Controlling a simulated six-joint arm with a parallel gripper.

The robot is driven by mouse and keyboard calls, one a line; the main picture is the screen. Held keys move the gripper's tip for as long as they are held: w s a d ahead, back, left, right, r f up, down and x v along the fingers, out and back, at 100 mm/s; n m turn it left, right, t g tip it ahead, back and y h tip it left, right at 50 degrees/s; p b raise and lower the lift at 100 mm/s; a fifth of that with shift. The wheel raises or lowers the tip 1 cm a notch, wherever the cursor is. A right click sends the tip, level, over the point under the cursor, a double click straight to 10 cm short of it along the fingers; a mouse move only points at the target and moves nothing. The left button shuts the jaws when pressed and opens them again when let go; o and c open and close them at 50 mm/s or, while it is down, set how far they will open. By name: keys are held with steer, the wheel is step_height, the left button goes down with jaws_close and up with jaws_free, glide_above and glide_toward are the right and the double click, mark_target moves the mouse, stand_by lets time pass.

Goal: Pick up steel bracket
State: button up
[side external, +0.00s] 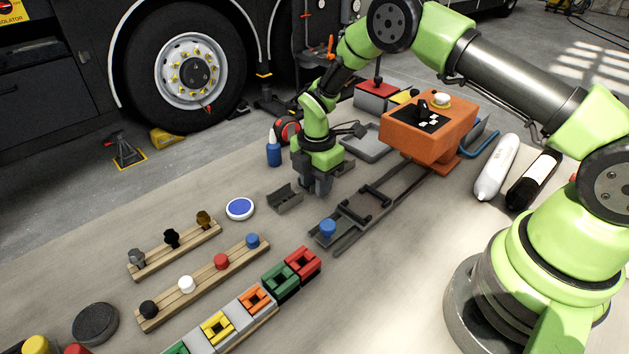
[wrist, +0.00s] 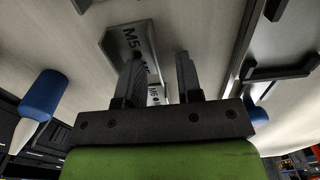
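The steel bracket (side external: 285,199) is a small grey angled piece lying on the table. In the wrist view it (wrist: 127,42) carries dark "M5" lettering and lies beyond the fingers, mostly up and left of the gap. My gripper (side external: 318,188) points down just right of the bracket in the side view. In the wrist view my gripper (wrist: 159,68) has its two dark fingers apart, with no object clearly held between them. The left finger hides part of the bracket. The exact height of the fingertips above the table is hard to tell.
A dark rail frame (side external: 375,205) with a blue knob (side external: 327,228) lies close on the right. A blue bottle (side external: 273,152) stands behind left. A blue-topped disc (side external: 240,208) and wooden peg strips (side external: 175,249) lie left. An orange block (side external: 430,140) stands behind right.

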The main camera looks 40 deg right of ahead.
steer(key=shift+c, duration=0.2)
jaws_close()
steer(key=shift+r, duration=0.1)
